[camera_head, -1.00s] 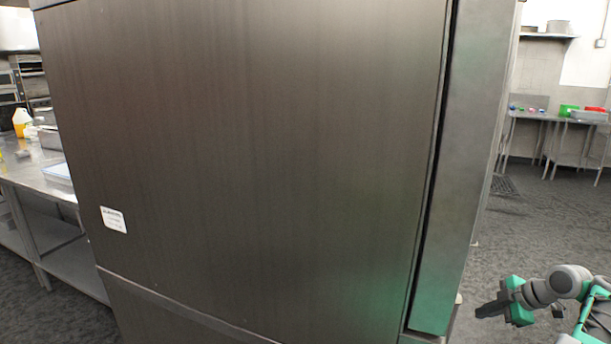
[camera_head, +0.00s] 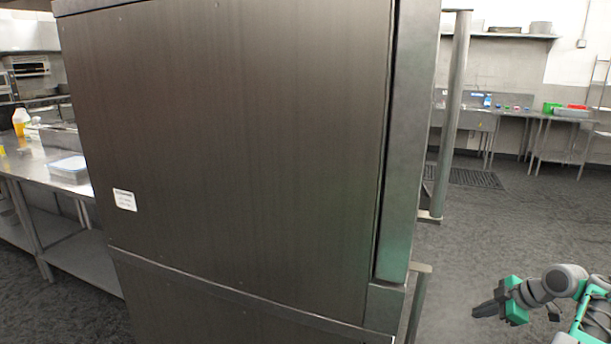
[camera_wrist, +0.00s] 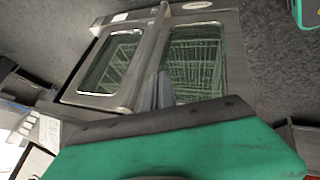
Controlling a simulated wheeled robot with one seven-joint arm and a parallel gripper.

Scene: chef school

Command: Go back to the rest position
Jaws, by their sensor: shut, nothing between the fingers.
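My gripper (camera_head: 488,308) is at the lower right of the head view, with its dark fingers pointing left. It is shut and empty, over open floor to the right of a large steel cabinet (camera_head: 235,150). It touches nothing that I can see there. In the wrist view my green gripper body fills the bottom. Past it is a dark-framed unit with two glass panes (camera_wrist: 195,60) and wire racks behind them.
The steel cabinet stands close in front, with long vertical handles (camera_head: 452,110) on its right side. A steel worktable (camera_head: 30,165) is at the left. Farther back right are a sink table (camera_head: 505,108) and a floor grate (camera_head: 470,177). Dark floor (camera_head: 530,215) on the right is clear.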

